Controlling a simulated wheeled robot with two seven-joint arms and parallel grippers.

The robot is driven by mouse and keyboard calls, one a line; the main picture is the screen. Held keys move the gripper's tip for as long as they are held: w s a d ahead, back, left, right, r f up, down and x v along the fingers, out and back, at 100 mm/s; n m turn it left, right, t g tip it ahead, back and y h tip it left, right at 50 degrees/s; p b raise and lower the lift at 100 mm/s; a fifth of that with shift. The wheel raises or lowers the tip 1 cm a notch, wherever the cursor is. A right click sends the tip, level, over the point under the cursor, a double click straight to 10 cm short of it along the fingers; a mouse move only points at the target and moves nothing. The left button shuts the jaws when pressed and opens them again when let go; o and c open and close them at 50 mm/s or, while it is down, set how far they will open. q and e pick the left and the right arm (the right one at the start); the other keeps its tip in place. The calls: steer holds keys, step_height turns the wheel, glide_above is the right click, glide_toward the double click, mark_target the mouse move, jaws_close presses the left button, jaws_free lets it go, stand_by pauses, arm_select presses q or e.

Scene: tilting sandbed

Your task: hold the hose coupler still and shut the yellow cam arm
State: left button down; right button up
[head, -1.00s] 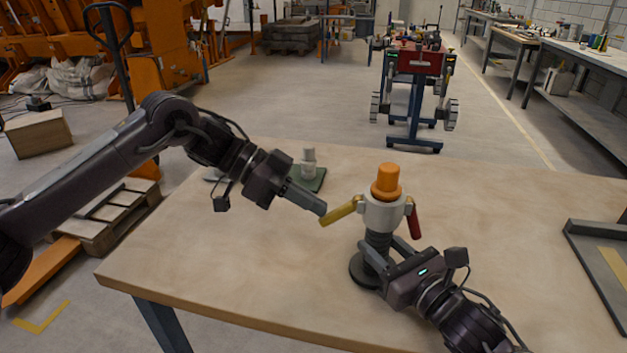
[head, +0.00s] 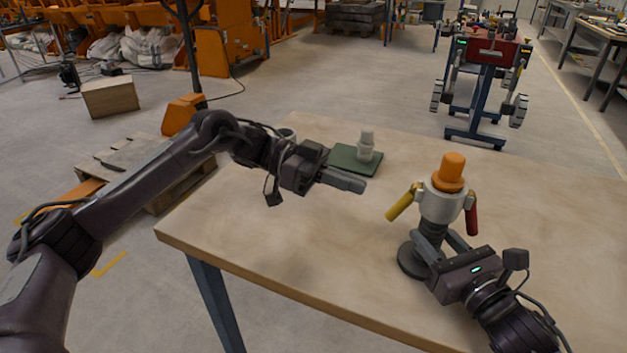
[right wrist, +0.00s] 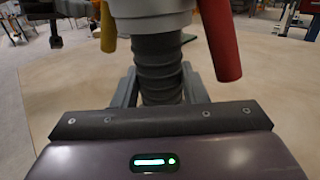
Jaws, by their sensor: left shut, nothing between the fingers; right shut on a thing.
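The hose coupler (head: 440,205) stands upright on the table, with a pale grey body, an orange plug on top and a black ribbed hose (head: 431,240) below on a round dark base. The yellow cam arm (head: 401,204) slopes down and outward on its left side. It also shows in the right wrist view (right wrist: 108,28). The red cam arm (head: 471,218) hangs down close to the right side. My right gripper (head: 434,238) is shut around the ribbed hose under the body. My left gripper (head: 362,186) is shut and empty, left of the yellow arm and apart from it.
A green mat (head: 347,158) with a small white fitting (head: 366,145) lies behind my left gripper. The wooden table (head: 300,250) is bare in front and to the left of the coupler. A red-topped cart (head: 490,50) stands on the floor beyond.

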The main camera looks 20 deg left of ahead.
arm_select(q)
steer(key=a+f, duration=0.3)
steer(key=a, duration=0.5)
steer(key=shift+w+a, duration=0.2)
steer(key=shift+a, duration=0.2)
